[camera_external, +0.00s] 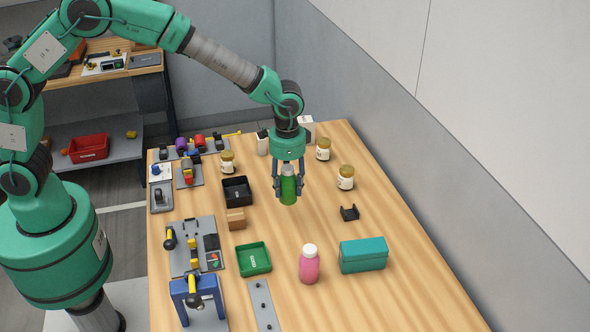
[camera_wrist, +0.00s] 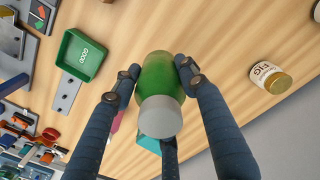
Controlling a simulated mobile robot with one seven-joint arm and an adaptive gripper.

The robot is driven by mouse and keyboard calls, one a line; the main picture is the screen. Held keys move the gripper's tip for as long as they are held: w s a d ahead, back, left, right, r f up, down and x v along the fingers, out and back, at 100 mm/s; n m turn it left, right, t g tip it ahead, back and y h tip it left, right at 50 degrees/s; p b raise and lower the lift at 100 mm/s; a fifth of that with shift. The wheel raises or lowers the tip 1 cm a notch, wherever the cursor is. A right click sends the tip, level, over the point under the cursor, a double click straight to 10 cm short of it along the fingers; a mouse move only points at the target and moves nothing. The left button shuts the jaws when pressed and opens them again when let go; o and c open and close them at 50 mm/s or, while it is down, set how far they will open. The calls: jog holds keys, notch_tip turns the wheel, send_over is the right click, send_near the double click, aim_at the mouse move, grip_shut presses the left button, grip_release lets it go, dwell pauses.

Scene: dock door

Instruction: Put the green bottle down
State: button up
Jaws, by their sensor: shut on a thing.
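The green bottle (camera_external: 289,189) has a grey cap and stands upright in my gripper (camera_external: 288,184), over the middle of the wooden table (camera_external: 330,230). In the wrist view the green bottle (camera_wrist: 157,75) shows cap toward the camera, with the fingers of my gripper (camera_wrist: 157,80) closed on both sides of it. A third finger shows below the cap in that view. I cannot tell whether the bottle's base touches the table or hangs just above it.
A pink bottle (camera_external: 309,265), a teal box (camera_external: 363,255) and a green tray (camera_external: 254,259) stand nearer the camera. A black bin (camera_external: 237,190) and a small cardboard box (camera_external: 236,219) are to the left. A jar (camera_external: 346,177) and a black bracket (camera_external: 349,213) are to the right. Bare wood surrounds the bottle.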

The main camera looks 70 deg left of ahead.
aim_at(288, 197)
jog(key=shift+f+b, duration=0.4)
jog(key=shift+f, duration=2.1)
jog(key=shift+f, duration=0.1)
jog(key=shift+f+b, duration=0.45)
jog(key=shift+f, duration=1.95)
jog(key=shift+f, duration=0.1)
jog(key=o, duration=1.4)
jog(key=shift+c, duration=0.2)
